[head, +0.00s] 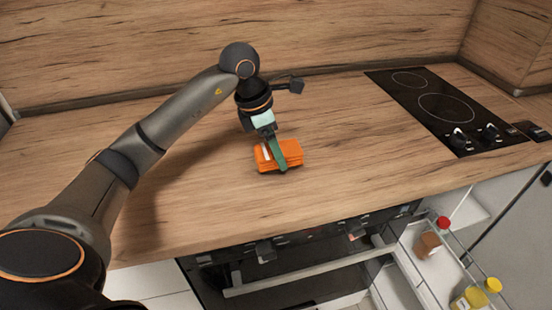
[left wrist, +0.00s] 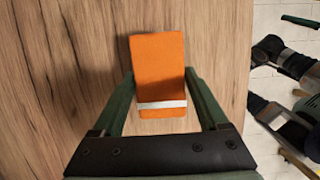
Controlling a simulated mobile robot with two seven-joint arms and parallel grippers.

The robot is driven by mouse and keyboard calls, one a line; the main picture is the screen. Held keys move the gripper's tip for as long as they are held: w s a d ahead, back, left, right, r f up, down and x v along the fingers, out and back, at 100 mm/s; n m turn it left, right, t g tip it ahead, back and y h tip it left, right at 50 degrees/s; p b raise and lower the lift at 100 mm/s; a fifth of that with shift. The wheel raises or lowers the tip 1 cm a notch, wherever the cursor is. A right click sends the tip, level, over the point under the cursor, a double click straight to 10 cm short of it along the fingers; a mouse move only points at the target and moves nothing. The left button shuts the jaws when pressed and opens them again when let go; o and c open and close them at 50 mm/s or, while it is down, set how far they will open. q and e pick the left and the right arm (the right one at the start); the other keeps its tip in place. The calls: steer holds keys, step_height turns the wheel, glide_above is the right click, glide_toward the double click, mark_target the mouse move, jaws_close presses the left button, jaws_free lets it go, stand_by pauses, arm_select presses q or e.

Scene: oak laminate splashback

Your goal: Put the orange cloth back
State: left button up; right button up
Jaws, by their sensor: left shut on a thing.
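The orange cloth (head: 292,152) is a thick folded block with a white stripe near one end. It is on or just above the wooden worktop (head: 340,130), near the middle; I cannot tell whether it touches the wood. My left gripper (head: 277,155) comes down over it from above, with its green fingers shut on it. In the left wrist view the cloth (left wrist: 158,62) lies between the two fingers (left wrist: 160,85), one along each side.
A black hob (head: 445,107) with knobs is set in the worktop at the right. Below the front edge is a dark oven front (head: 300,285) with a bar handle. An open pull-out rack (head: 445,270) at the lower right holds bottles. The worktop around the cloth is clear.

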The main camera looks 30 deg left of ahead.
arm_select(q)
steer(key=shift+f, duration=1.45)
steer(key=shift+f, duration=0.2)
steer(key=o, duration=1.1)
steer(key=shift+r, duration=0.15)
steer(key=shift+r, duration=0.25)
steer(key=p+v, duration=0.1)
steer(key=v, duration=1)
steer(key=shift+s+r, duration=0.15)
steer(key=shift+r, duration=0.15)
